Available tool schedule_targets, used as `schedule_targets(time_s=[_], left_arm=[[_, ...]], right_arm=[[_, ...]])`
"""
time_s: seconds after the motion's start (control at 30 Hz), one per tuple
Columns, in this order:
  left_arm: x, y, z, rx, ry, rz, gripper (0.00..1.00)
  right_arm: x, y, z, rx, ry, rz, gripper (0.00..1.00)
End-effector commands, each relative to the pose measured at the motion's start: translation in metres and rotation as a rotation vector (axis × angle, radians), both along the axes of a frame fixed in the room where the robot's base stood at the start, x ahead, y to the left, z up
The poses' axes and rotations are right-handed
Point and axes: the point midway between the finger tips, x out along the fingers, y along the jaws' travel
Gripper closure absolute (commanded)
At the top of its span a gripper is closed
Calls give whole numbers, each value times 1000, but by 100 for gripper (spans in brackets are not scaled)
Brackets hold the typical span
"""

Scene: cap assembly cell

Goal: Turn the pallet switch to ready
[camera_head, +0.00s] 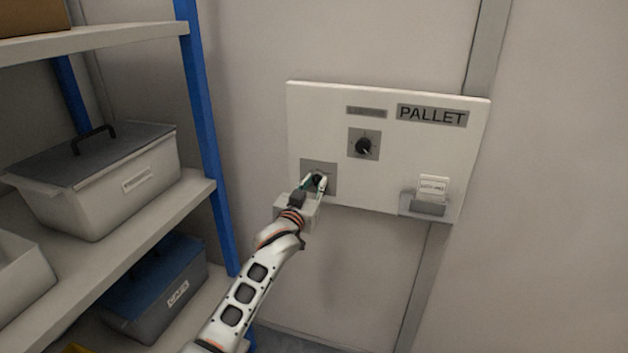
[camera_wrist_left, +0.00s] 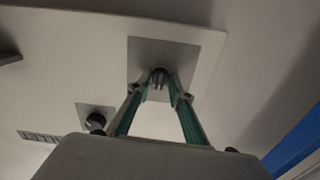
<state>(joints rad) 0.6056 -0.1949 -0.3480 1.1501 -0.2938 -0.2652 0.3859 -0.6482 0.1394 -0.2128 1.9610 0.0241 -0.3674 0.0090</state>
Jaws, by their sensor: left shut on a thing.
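A white panel (camera_head: 440,150) with a PALLET label (camera_head: 432,115) is mounted on the wall. It carries two dark rotary knobs on grey square plates. My left gripper (camera_head: 316,182) is shut on the lower-left knob (camera_head: 318,179). In the left wrist view the left gripper's two green-lined fingers (camera_wrist_left: 160,88) close on either side of this knob (camera_wrist_left: 160,76), at its grey plate. The upper knob (camera_head: 363,146) is free, below a small label too faint to read; it also shows in the left wrist view (camera_wrist_left: 95,122). The gripped knob's pointing direction is unclear. My right gripper is out of view.
A small holder (camera_head: 423,204) with a white card (camera_head: 433,187) is at the panel's lower right. On the left, a shelf with a blue post (camera_head: 205,130) carries a lidded grey bin (camera_head: 110,190) and a blue-lidded bin (camera_head: 155,288). The wall right of the panel is bare.

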Motion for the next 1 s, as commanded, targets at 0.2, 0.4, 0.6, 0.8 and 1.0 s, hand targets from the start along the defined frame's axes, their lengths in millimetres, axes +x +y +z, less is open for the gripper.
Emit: schedule_targets(time_s=[0.2, 0.4, 0.6, 0.8, 1.0], left_arm=[[0, 0, 2, 198, -66, 0, 100], [0, 0, 2, 369, -122, 1, 100], [0, -1, 2, 513, -170, 0, 100], [0, -1, 2, 613, -203, 1, 100], [0, -1, 2, 669, -220, 1, 100]], right_arm=[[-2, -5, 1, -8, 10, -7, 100], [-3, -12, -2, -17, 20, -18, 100], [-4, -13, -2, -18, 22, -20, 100], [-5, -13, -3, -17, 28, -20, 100], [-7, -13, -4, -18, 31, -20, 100]])
